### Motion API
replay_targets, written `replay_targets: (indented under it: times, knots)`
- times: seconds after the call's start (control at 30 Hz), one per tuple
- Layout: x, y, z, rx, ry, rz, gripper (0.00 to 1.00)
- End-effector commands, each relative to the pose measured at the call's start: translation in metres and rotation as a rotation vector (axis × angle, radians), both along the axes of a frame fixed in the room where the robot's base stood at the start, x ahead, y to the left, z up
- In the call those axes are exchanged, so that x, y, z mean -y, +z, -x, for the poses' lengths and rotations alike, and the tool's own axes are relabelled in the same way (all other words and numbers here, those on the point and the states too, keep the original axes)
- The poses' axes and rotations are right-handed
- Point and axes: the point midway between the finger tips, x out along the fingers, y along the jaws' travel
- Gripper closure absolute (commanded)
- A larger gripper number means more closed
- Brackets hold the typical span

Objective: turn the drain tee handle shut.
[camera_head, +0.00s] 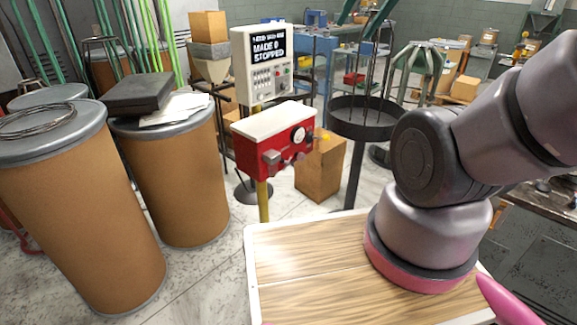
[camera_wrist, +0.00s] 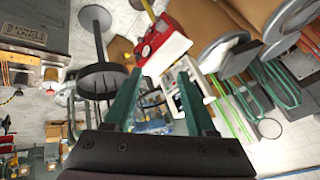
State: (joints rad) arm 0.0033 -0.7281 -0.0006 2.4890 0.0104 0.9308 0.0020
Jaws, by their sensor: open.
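A red box with a white top (camera_head: 275,137) stands on a yellow post in the middle of the head view. Its front carries a round dial, a grey block-like part (camera_head: 272,158), a small dark part beside it and a yellow knob at the right. I cannot tell for sure which of these is the drain tee handle, or its angle. The red box also shows turned over in the wrist view (camera_wrist: 160,38). My gripper (camera_wrist: 159,75) is open and empty, its two green fingers apart, with the box beyond their tips.
A panel (camera_head: 262,65) reading "MADE 0 STOPPED" stands behind the box. Brown drums (camera_head: 172,180) are at left. A dark round tray stand (camera_head: 366,118) and a cardboard box (camera_head: 320,168) are near the red box. A wooden tabletop (camera_head: 310,270) is in front.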

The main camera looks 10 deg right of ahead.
Motion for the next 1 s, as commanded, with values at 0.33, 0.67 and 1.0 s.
replay_targets:
  times: [0.33, 0.67, 1.0]
  knots:
    - [-0.039, -0.044, -0.061, -0.408, -0.162, -0.332, 0.44]
    - [-0.076, -0.1, -0.141, -0.832, -0.394, -0.729, 0.44]
    - [-0.089, -0.184, -0.232, -1.216, -0.684, -1.169, 0.44]
